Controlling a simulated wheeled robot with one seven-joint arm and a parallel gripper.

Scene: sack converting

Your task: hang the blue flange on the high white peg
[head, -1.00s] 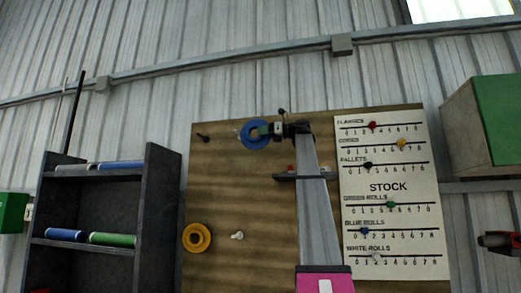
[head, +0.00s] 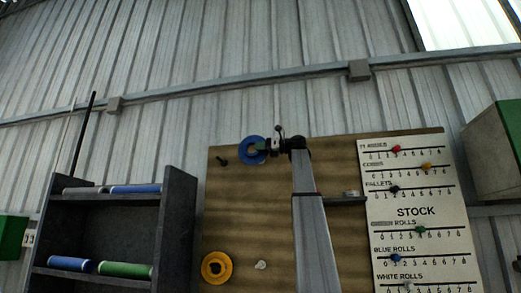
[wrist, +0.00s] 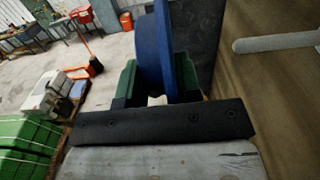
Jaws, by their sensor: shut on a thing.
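My gripper (head: 264,146) is shut on the blue flange (head: 252,150), holding it upright in front of the board's upper left part. In the wrist view the flange (wrist: 148,45) shows edge-on between green fingers. A pale peg (wrist: 275,41), which looks like the high white peg, juts from the board to the right of the flange in the wrist view. A clear gap separates them there. In the head view that peg is hidden, seemingly behind the flange or gripper.
A black peg (head: 221,160) is left of the flange. A yellow flange (head: 216,268) and a lower white peg (head: 261,265) are lower on the board (head: 250,215). A dark rack (head: 180,225) stands left.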

